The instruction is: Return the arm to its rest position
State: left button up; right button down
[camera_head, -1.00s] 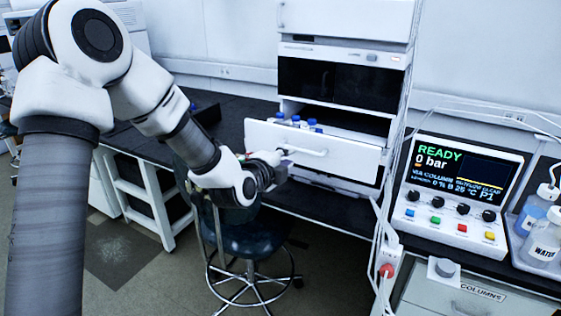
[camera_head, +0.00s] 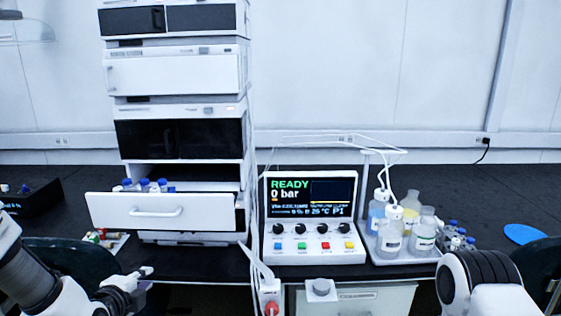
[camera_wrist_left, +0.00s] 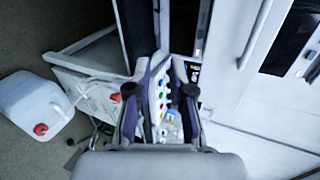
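My left arm comes in at the lower left of the head view, with its gripper (camera_head: 138,277) low in front of the bench edge, below the pulled-out white drawer (camera_head: 160,212) and apart from it. In the left wrist view the two fingers of the left gripper (camera_wrist_left: 160,92) stand apart with nothing held between them; bench equipment shows beyond the gap. My right arm (camera_head: 482,282) shows only as a white and dark joint at the lower right. Its gripper is out of view.
The open drawer holds several blue-capped vials (camera_head: 145,186). A control box (camera_head: 312,216) reads READY, 0 bar. Right of it stands a tray of bottles (camera_head: 402,258). A white jug (camera_wrist_left: 34,104) stands on the floor. Stools flank the bench.

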pick_arm(q)
jog(key=s+d+f+g, duration=0.25)
jog(key=s+f, duration=0.35)
jog(key=f, duration=0.5)
jog(key=s+d+f+g, duration=0.2)
jog(key=s+f+g, duration=0.3)
jog(key=f, duration=0.5)
jog(key=s+d+f+n+g, duration=0.1)
jog(key=s+f+n, duration=0.3)
jog(key=s+n, duration=0.5)
jog(key=s+d+f+n+g, duration=0.2)
jog(key=s+f+n+g, duration=0.2)
jog(key=s+n, duration=0.5)
jog(key=s+f, duration=0.1)
jog(key=s, duration=0.2)
jog(key=shift+f+n+g, duration=0.15)
jog(key=shift+n+g, duration=0.2)
jog(key=shift+n, duration=0.05)
